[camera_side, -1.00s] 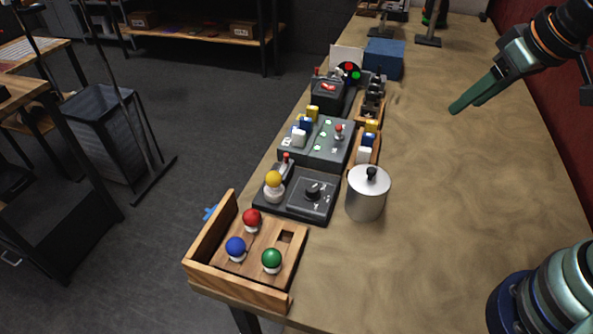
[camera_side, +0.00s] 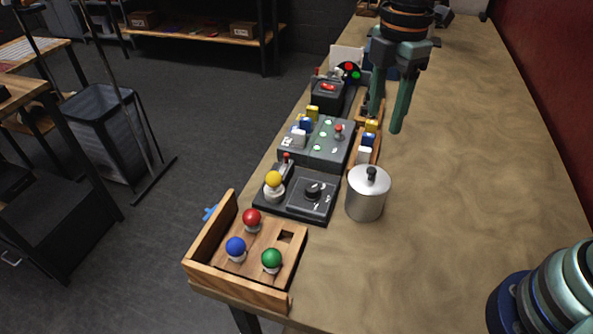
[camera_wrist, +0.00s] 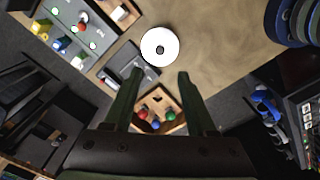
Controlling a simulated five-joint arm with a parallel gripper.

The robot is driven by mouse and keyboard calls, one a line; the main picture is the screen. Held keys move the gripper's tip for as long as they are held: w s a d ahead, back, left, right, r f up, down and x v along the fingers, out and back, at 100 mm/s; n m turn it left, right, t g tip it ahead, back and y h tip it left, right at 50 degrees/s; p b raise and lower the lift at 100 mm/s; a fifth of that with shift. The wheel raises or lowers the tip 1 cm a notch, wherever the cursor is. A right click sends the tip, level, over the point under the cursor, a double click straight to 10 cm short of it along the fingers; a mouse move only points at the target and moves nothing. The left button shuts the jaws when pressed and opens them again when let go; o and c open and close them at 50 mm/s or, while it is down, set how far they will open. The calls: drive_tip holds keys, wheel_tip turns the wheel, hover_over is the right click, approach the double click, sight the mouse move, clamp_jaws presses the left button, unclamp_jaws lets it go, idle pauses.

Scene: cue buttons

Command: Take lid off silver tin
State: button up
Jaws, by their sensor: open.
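The silver tin (camera_side: 365,203) stands upright on the table with its lid on. The lid (camera_side: 360,180) has a small black knob (camera_side: 371,173) on top. In the wrist view the lid (camera_wrist: 152,53) is a pale disc seen from above, with the dark knob (camera_wrist: 160,49) at its centre. My gripper (camera_side: 384,122) is open and empty, fingers pointing down. In the side view it is above and behind the tin, apart from it. In the wrist view the fingertips (camera_wrist: 158,77) are spread, with the lid beyond them.
Left of the tin is a black panel with a dial (camera_side: 312,190) and a yellow ball-topped knob (camera_side: 274,180). A wooden tray (camera_side: 240,283) holds red, blue and green balls at the front. A switch panel (camera_side: 318,154) and small blocks lie behind. The table right of the tin is clear.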

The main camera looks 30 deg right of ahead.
sight(373, 169)
wheel_tip(373, 169, down, 12)
drive_tip(key=shift+f, duration=0.1)
idle(0.5)
clamp_jaws()
